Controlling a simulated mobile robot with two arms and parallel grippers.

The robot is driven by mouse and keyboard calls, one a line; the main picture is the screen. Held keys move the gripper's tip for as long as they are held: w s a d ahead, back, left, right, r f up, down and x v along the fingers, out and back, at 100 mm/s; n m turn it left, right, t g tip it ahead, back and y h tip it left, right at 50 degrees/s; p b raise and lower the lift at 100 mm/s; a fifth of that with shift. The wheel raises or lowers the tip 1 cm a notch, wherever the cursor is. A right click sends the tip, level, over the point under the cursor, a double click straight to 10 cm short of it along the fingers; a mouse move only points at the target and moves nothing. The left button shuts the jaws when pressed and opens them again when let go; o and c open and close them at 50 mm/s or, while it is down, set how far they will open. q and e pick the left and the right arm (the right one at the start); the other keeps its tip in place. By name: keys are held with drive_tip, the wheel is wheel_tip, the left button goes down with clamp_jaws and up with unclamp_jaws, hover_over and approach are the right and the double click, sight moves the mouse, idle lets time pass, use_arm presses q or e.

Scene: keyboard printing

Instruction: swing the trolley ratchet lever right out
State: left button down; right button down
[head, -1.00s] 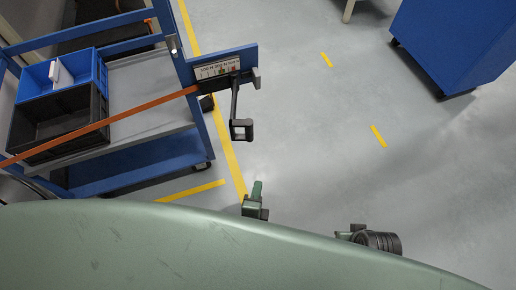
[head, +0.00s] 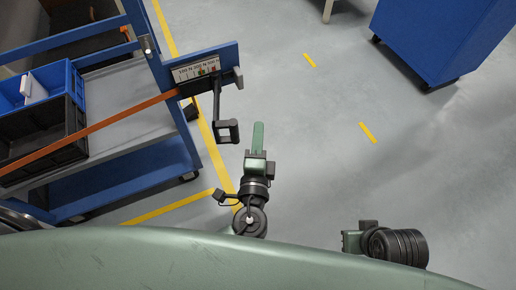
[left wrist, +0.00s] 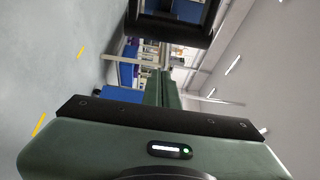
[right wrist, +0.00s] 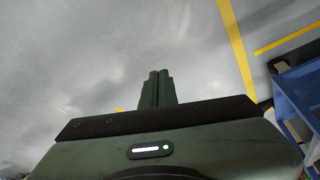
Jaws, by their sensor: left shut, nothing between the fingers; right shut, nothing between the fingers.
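The ratchet lever (head: 217,105) is a dark arm hanging from the blue trolley's end plate (head: 197,66), with an open square black handle (head: 227,131) at its lower end. My left gripper (head: 258,128) is shut and empty, just right of the handle in the head view, with a gap between them. In the left wrist view the handle (left wrist: 165,38) looms dark at the top, beyond the shut left fingertips (left wrist: 162,74). My right gripper (right wrist: 158,74) is shut and empty over open floor. Its fingers are hidden in the head view.
An orange strap (head: 110,127) runs across the blue trolley (head: 130,180) to the ratchet. A blue bin (head: 42,88) and a black crate (head: 75,120) stand on it. A blue cabinet (head: 430,40) stands at the upper right. The floor between is clear.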

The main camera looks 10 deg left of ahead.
sight(238, 140)
use_arm(q)
drive_tip(key=s+a, duration=0.2)
drive_tip(key=a, duration=0.1)
drive_tip(key=shift+a+f, duration=0.1)
drive_tip(key=shift+a, duration=0.05)
use_arm(e)
drive_tip(key=shift+w+f, duration=0.1)
drive_tip(key=shift+f, duration=0.2)
use_arm(q)
drive_tip(key=shift+s+a+m+h, duration=0.35)
drive_tip(key=shift+a+m+h, duration=0.05)
drive_tip(key=shift+a+h, duration=0.25)
use_arm(e)
drive_tip(key=shift+v, duration=0.85)
use_arm(q)
drive_tip(key=shift+w, duration=0.1)
